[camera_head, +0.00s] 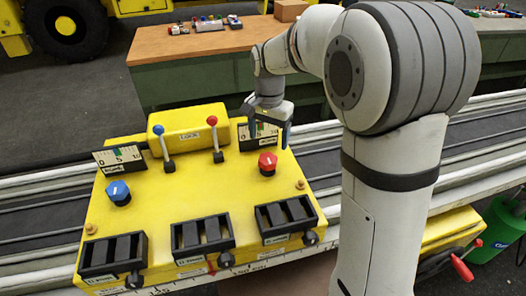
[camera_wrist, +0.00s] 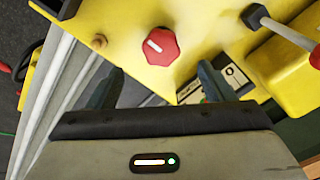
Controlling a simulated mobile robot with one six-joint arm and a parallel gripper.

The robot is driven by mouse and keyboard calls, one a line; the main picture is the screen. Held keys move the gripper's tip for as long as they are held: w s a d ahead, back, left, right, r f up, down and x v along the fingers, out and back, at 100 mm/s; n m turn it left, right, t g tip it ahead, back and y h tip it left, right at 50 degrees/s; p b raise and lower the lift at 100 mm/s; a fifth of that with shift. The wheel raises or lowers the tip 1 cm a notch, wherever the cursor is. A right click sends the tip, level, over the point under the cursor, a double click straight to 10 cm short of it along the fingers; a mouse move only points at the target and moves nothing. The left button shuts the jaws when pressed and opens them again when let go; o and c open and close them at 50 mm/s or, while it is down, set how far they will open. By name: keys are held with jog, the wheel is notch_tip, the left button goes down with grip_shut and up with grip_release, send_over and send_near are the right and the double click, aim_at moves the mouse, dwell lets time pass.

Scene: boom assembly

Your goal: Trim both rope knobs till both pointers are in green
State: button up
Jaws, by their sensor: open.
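The red knob (camera_head: 267,163) stands at the right of the yellow panel (camera_head: 165,215); it also shows in the wrist view (camera_wrist: 161,46) with a white mark. The blue knob (camera_head: 118,192) is at the panel's left. The left gauge (camera_head: 119,158) has a scale with a small green band; its pointer is too small to read. The right gauge (camera_head: 259,135) is partly hidden by my gripper (camera_head: 268,118) and, in the wrist view (camera_wrist: 240,77), by a finger. My gripper is open and empty, above the panel's far right corner, with the red knob beyond its fingertips.
A blue-tipped lever (camera_head: 164,147) and a red-tipped lever (camera_head: 217,141) rise near the yellow lock box (camera_head: 188,125). Three black slotted blocks (camera_head: 202,234) line the front. A workbench (camera_head: 190,45) stands behind.

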aim_at(268, 159)
notch_tip(268, 159, down, 8)
jog(key=shift+r+p, duration=0.15)
jog(key=shift+p, duration=0.2)
jog(key=shift+c, duration=0.3)
jog(key=c, duration=0.9)
